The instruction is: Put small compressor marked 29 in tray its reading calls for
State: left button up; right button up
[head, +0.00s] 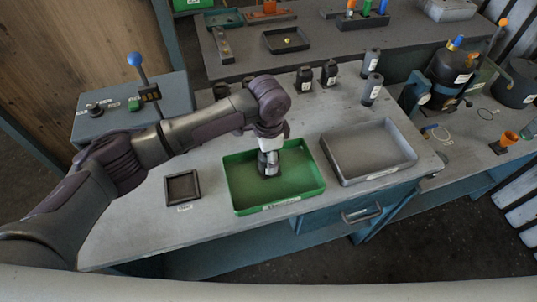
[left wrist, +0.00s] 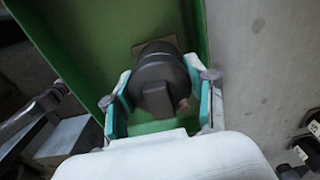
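A small dark compressor (head: 268,168) with a pale label is upright in the green tray (head: 240,200), near its middle. Its number is too small to read. My left gripper (head: 268,148) reaches down over it from above. In the left wrist view the dark round body of the compressor (left wrist: 158,80) sits between the two teal-padded fingers (left wrist: 160,95), whose tips appear to touch its sides. The green tray wall (left wrist: 85,60) shows beside it. Whether its base touches the tray floor is hard to tell. My right gripper is not in view.
A grey tray (head: 385,170) stands right of the green one, and a small dark tray (head: 182,187) lies left. Several dark cylinders, including one (head: 304,79), stand behind. A control box with a blue-knobbed lever (head: 135,60) is at the left. The bench front is clear.

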pick_arm(q)
jog(key=o, duration=0.4)
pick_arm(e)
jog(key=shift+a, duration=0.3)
pick_arm(q)
notch_tip(320, 180, up, 12)
jog(key=shift+r+b, duration=0.2)
jog(key=shift+b, duration=0.7)
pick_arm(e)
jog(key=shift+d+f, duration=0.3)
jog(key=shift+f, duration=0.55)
pick_arm(q)
jog(key=shift+s+f, duration=0.1)
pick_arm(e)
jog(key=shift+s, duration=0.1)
